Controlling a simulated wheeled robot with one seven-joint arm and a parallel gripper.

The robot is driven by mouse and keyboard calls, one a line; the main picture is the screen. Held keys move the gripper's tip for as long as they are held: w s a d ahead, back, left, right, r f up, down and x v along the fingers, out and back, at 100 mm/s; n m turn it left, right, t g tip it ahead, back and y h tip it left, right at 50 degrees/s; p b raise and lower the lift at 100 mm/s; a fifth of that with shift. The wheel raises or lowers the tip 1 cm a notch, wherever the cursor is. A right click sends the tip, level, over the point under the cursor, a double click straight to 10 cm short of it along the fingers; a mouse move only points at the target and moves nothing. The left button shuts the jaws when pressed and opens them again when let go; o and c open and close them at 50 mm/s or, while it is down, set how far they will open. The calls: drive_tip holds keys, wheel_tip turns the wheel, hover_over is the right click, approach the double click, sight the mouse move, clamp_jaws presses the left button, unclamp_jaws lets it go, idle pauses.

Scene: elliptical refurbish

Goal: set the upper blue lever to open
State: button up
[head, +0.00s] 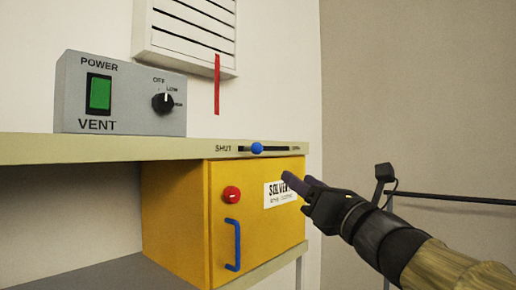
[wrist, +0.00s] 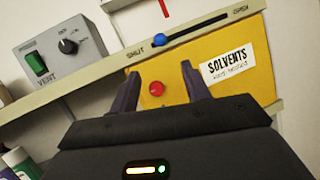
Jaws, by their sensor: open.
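The upper blue lever is a round blue knob (head: 257,148) on a dark horizontal slot in the shelf's front edge. The slot is marked SHUT at its left end and OPEN at its right end. The knob sits left of the middle, nearer SHUT. It also shows in the wrist view (wrist: 157,39). My gripper (head: 287,180) is open and empty, in front of the yellow cabinet, below and to the right of the knob. In the wrist view, its two dark fingers (wrist: 158,82) stand apart below the slot, touching nothing that I can see.
The yellow solvents cabinet (head: 179,205) has a red button (head: 231,194) and a blue vertical handle (head: 233,245). A grey vent box (head: 121,97) with a green switch and black dial stands on the shelf (head: 110,148). A dark rail (head: 450,198) is at the right.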

sight(261, 150)
drive_tip(key=p+x, duration=0.9)
drive_tip(key=x, duration=0.6)
drive_tip(key=shift+w+a+r+p, duration=0.1)
drive_tip(key=shift+a+r+p, duration=0.05)
drive_tip(key=shift+p, duration=0.15)
drive_tip(key=shift+w+a+r+p, duration=0.15)
drive_tip(key=shift+w+a+p, duration=0.3)
drive_tip(key=shift+w, duration=0.15)
clamp_jaws()
